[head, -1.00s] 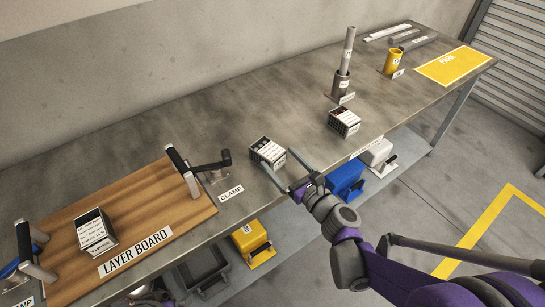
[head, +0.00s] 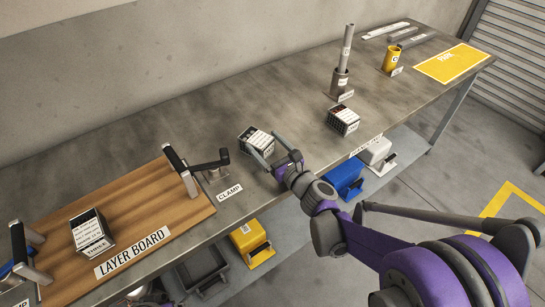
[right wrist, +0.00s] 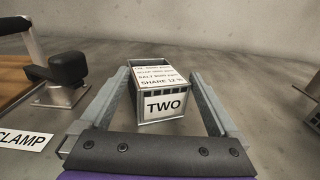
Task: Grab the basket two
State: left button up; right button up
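Basket two (head: 256,141) is a small grey box with a white text card on top, standing on the metal table right of the clamp. In the right wrist view basket two (right wrist: 160,92) shows its "TWO" label facing me. My right gripper (head: 259,147) is open, with one finger on each side of the basket's near part. In the right wrist view the right gripper's fingers (right wrist: 162,98) stand apart, with visible gaps to the basket. My left gripper is not clearly in view; only a bit of my left arm shows at the bottom edge.
A layer board (head: 150,215) with basket three (head: 91,232) lies left, with a black-handled clamp (head: 212,168) at its right end. Another basket (head: 343,120) stands to the right. Grey and yellow tubes and a yellow park mat (head: 454,59) are farther right. Bins sit below.

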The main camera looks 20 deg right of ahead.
grip_shut()
jog(key=shift+r, duration=0.1)
